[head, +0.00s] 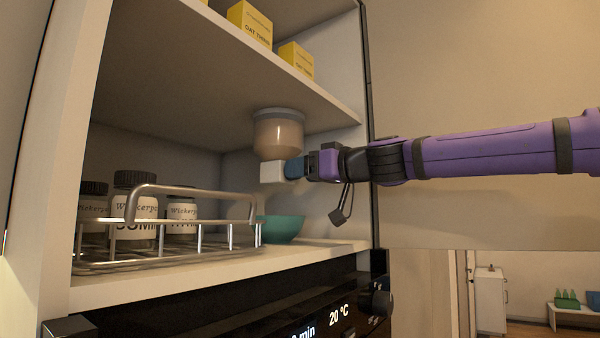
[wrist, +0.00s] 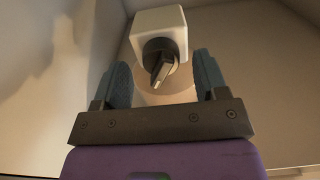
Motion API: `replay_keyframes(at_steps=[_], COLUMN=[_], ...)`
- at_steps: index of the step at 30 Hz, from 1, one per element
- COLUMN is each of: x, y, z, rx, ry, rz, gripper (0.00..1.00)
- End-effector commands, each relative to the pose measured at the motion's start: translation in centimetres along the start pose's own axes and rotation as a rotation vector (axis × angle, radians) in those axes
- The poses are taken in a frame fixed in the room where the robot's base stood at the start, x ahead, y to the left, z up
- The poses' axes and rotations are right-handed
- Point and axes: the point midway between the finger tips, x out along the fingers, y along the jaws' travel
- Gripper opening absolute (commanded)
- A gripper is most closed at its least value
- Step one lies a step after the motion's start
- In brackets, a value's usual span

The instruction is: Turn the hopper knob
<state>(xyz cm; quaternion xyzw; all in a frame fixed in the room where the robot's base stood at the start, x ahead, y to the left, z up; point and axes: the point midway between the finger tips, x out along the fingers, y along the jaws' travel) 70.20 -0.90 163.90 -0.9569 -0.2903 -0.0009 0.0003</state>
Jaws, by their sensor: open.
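The hopper (head: 279,138) hangs under the upper shelf, with a translucent brownish body and a grey top rim. A white block (head: 272,173) sits at its lower end and also shows in the wrist view (wrist: 160,24). The knob (wrist: 160,70), dark with a lighter raised grip bar, is on the block's face in the wrist view. My gripper (head: 291,169) reaches in from the right, close to the block. In the wrist view my gripper (wrist: 163,72) is open, its blue fingers on either side of the knob with gaps. The head view hides the knob.
A teal bowl (head: 284,229) stands on the lower shelf below the hopper. A metal rack (head: 160,262) with several dark-lidded jars (head: 133,200) is at left. Yellow boxes (head: 250,22) stand on the upper shelf (head: 215,65). An appliance (head: 300,310) with a display is underneath.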

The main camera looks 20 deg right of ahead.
Motion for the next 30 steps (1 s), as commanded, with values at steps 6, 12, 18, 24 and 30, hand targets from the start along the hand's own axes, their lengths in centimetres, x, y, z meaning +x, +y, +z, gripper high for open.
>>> replay_keyframes(at_steps=[6, 12, 18, 24, 30], x=[1.19, 1.36, 1.34, 1.34, 1.33], y=[-0.05, 0.01, 0.00, 0.00, 0.00], z=[-0.01, -0.01, 0.00, 0.00, 0.01], rx=[0.000, 0.000, 0.000, 0.000, 0.020], ry=[0.000, 0.000, 0.000, 0.000, 0.000], rz=[-0.001, 0.001, 0.000, 0.001, 0.001], gripper=[0.67, 0.67, 0.50, 0.18, 0.18])
